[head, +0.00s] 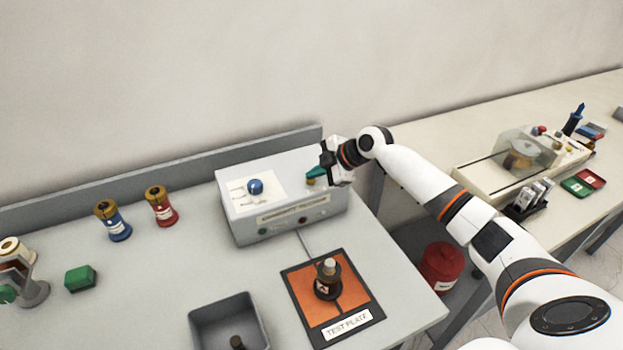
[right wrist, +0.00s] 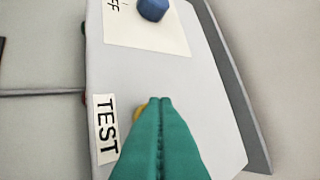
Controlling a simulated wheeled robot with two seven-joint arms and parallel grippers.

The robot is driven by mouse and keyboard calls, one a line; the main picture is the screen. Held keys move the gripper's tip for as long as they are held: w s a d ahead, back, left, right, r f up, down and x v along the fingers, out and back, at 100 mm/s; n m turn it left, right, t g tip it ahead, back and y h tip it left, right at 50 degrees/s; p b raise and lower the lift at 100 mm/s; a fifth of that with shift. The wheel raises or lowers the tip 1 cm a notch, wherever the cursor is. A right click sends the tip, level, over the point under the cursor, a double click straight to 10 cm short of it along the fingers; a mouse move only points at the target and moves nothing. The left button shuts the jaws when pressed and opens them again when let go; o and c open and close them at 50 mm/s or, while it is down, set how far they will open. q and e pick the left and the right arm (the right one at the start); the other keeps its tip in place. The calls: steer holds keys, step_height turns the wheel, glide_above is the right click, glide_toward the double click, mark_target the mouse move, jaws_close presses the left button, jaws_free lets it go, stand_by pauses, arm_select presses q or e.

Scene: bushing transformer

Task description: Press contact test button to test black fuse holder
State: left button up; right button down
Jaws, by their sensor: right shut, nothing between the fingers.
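The black fuse holder (head: 327,284), with a pale top, stands upright on the orange test plate (head: 300,289). The light grey tester box (head: 240,222) stands behind the plate. My right gripper (head: 312,176) is over the box's right end, its green fingers shut and empty. In the right wrist view the closed fingertips (right wrist: 160,101) are beside a TEST label (right wrist: 105,130). A yellow button (right wrist: 138,113) shows partly behind the fingers; I cannot tell if they touch it. It also shows just below the fingertips in the head view (head: 310,182).
A blue knob (head: 255,187) sits on the box's top. Blue (head: 114,222) and red (head: 161,207) fuse holders stand to the left, near a green block (head: 80,278). A grey bin (head: 215,328) is at the front. A grey ledge (head: 100,182) runs behind the table.

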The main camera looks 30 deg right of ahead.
steer(key=shift+f, duration=0.15)
steer(key=shift+r, duration=0.4)
stand_by(0.4)
step_height(320, 180, up, 6)
steer(key=p, duration=0.4)
stand_by(0.9)
